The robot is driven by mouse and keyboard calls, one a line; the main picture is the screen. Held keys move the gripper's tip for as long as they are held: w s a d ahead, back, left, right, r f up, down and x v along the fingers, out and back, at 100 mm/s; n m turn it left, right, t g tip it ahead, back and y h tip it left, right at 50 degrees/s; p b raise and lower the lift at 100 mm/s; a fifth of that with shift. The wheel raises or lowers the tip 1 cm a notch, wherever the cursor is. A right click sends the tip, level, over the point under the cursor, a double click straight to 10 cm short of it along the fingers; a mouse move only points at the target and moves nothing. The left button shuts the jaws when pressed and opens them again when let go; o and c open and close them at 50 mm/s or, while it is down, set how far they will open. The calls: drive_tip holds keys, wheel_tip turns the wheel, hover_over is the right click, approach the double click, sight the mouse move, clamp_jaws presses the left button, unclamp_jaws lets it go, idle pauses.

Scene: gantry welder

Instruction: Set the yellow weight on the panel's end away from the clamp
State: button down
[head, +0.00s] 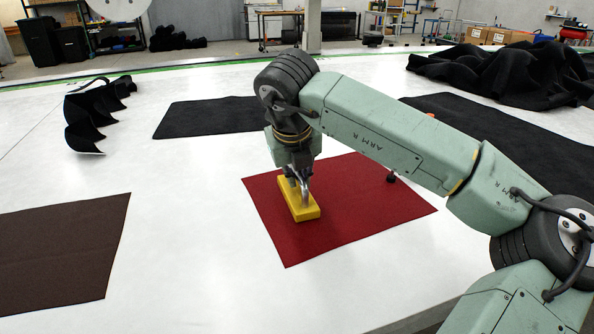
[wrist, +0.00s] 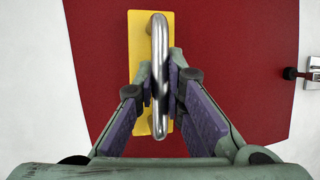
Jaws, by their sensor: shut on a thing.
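The yellow weight (head: 307,212) is a flat block with a metal handle. It is over the left part of the red panel (head: 378,212); I cannot tell whether it touches the panel. My gripper (head: 299,183) is above it, shut on its handle. In the wrist view the weight (wrist: 136,50) shows behind the handle, between my gripper's purple pads (wrist: 161,88). The clamp (wrist: 312,73) is at the right edge of the wrist view, with its dark tip on the red panel (wrist: 235,60). In the head view the clamp (head: 391,177) is mostly hidden behind my arm.
A brown panel (head: 60,255) lies at the left and a black panel (head: 212,116) behind. Dark crumpled cloth (head: 510,70) is at the back right. A curled black strip (head: 90,110) stands at the back left. White table is bare around the red panel.

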drive_tip(key=shift+s+f+b, duration=0.1)
drive_tip(key=shift+f+b, duration=0.3)
drive_tip(key=shift+b, duration=0.2)
drive_tip(key=shift+s+f, duration=0.1)
drive_tip(key=shift+f, duration=0.15)
drive_tip(key=c, duration=1.7)
unclamp_jaws()
drive_tip(key=shift+f, duration=0.1)
drive_tip(key=shift+r+p, duration=0.75)
drive_tip(key=shift+r, duration=0.1)
drive_tip(key=b+v, duration=0.2)
drive_tip(key=v, duration=0.9)
drive_tip(key=shift+r, duration=0.4)
